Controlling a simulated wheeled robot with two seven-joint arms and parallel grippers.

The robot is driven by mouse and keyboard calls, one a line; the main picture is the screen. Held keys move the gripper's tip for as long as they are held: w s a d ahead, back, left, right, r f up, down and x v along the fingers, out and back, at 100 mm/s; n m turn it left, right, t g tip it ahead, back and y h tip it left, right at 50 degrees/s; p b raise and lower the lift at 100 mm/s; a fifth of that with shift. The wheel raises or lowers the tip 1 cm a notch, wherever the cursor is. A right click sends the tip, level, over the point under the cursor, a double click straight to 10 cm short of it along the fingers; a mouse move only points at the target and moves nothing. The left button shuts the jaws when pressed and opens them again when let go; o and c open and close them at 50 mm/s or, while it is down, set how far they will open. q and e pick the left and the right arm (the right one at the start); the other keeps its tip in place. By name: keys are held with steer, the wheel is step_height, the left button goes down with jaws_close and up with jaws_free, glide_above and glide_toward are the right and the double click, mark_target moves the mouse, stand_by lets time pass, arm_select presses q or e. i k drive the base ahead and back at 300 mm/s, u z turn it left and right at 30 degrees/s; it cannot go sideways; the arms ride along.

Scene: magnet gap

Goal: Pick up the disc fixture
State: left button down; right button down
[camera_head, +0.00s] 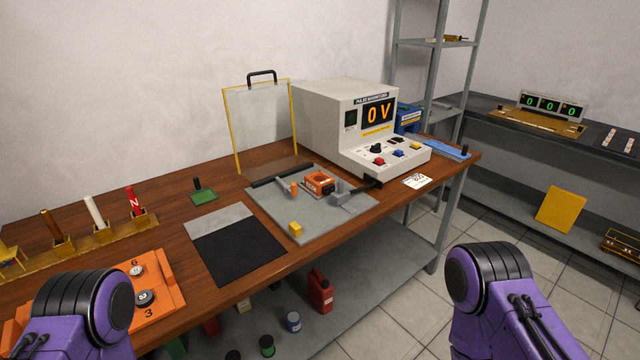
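I cannot tell for sure which item is the disc fixture. An orange tray (166,286) at the lower left of the bench holds round grey discs (144,297) beside the numbers 6 and 3; my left arm covers part of it. A small orange block with a round top (319,182) sits on a grey plate (326,227) at mid-bench. A small green base with a black post (202,195) stands left of that plate. Only purple and black links of my two arms show at the bottom corners. Both grippers are out of view.
A grey power unit (345,115) reading 0 V stands at the back. A clear yellow-edged shield (262,125) stands left of it. A black and grey mat (236,250) lies in front. A brass rack (88,243) holds rods at left. Another bench (590,140) stands at right.

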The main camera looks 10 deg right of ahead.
mark_target(320, 183)
steer(key=z, duration=0.35)
steer(key=k, duration=0.85)
steer(key=z, duration=1.5)
steer(key=i, duration=1.95)
steer(key=u, duration=0.45)
steer(key=i, duration=0.85)
steer(key=u, duration=1.55)
steer(key=i, duration=0.8)
steer(key=u, duration=0.8)
